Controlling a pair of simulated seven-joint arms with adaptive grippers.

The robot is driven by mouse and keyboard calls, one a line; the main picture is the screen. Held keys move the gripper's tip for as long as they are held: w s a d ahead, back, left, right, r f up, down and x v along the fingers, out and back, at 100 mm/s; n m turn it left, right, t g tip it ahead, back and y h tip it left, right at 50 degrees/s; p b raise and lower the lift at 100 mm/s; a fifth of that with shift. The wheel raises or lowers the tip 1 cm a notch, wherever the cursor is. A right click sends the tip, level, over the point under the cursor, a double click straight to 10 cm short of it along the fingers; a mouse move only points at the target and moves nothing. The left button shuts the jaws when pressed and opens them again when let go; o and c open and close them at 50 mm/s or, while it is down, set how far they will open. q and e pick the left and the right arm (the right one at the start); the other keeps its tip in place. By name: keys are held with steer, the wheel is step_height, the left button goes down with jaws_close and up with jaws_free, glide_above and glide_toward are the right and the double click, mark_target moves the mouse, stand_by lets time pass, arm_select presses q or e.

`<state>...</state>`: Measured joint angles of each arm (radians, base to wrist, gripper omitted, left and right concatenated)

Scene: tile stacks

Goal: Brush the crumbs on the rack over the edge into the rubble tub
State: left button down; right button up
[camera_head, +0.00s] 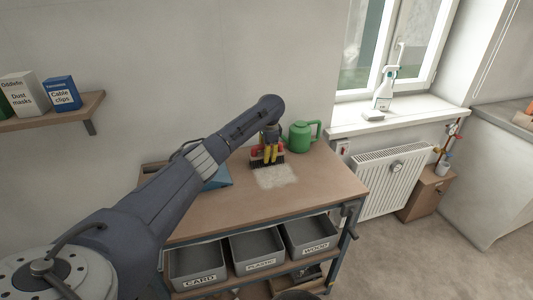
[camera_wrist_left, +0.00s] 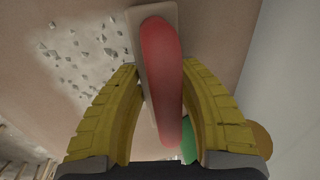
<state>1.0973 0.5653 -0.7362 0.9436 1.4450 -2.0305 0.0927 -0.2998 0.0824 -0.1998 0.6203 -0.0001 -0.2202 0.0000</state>
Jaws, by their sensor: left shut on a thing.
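A brush with a red handle and dark bristles (camera_head: 257,164) is held over the rack's brown top (camera_head: 325,180). My left gripper (camera_head: 268,153) is shut on its handle, with a yellow finger on each side. In the left wrist view the red handle (camera_wrist_left: 161,75) lies between the fingers, above a beige brush body. The crumbs (camera_head: 278,178) are a pale, dusty patch just in front of the brush. In the left wrist view grey bits (camera_wrist_left: 80,50) lie left of the brush. A dark rounded rim (camera_head: 297,295) at the bottom edge may be the rubble tub; its inside is hidden. My right gripper is out of view.
A green can (camera_head: 301,136) stands behind the brush, near the wall. A blue object (camera_head: 218,179) lies partly behind my left arm. Grey bins labelled Card (camera_head: 198,279), Plastic (camera_head: 260,265) and Wood (camera_head: 315,247) sit under the top. The right part of the top is clear.

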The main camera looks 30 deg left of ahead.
arm_select(q)
steer(key=shift+s+d, duration=1.5)
steer(key=shift+d, duration=0.25)
steer(key=shift+s+d, duration=1.55)
steer(key=shift+d, duration=0.15)
steer(key=shift+s+d, duration=1.5)
steer(key=shift+d, duration=0.25)
steer(key=shift+d, duration=0.1)
steer(key=shift+s+d+f, duration=0.15)
steer(key=shift+s+d, duration=1.85)
steer(key=shift+d, duration=0.25)
steer(key=shift+s+d+r, duration=0.2)
steer(key=shift+s+d, duration=1.7)
steer(key=shift+d, duration=0.3)
steer(key=shift+s+d+f, duration=0.1)
steer(key=shift+s+d, duration=0.1)
steer(key=shift+d, duration=0.05)
steer(key=shift+w+a+r, duration=0.15)
steer(key=shift+a+r, duration=0.05)
steer(key=shift+r, duration=0.65)
steer(key=shift+w+a+r, duration=0.2)
steer(key=shift+r, duration=0.6)
steer(key=shift+w+a+r, duration=0.15)
steer(key=shift+a+r, duration=0.05)
steer(key=shift+r, duration=0.65)
